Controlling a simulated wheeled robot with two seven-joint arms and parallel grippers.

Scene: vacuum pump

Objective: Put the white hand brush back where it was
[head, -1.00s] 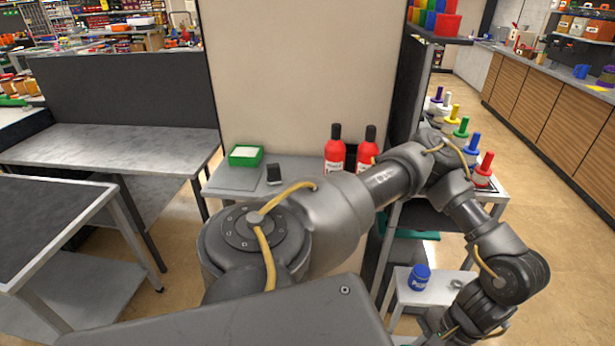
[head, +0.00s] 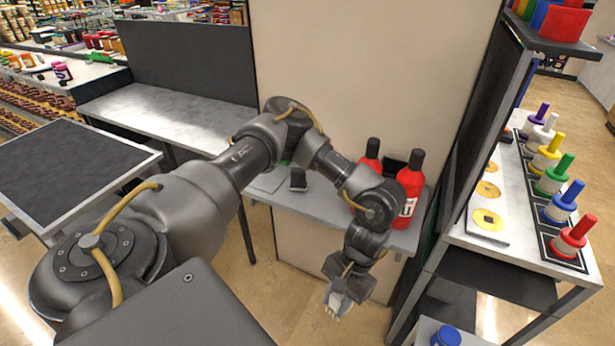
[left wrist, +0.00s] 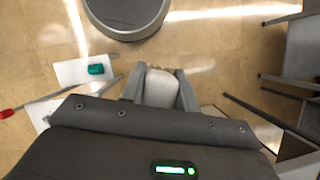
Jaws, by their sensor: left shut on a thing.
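My left gripper (head: 340,294) hangs low in front of the grey shelf, fingers down, above the floor. It is shut on a whitish object, which looks like the white hand brush (head: 338,304); its lower end shows light bristles. In the left wrist view the gripper (left wrist: 160,80) has a finger on each side of the pale brush (left wrist: 159,90). The brush is clear of any surface. My right gripper is not in view.
Red bottles (head: 409,190) and a dark phone-like object (head: 298,179) stand on the grey shelf (head: 330,205). At the right, a rack table (head: 510,240) holds several coloured-handled items in a row. A blue jar (head: 445,337) stands low. Open floor (head: 310,305) lies below the gripper.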

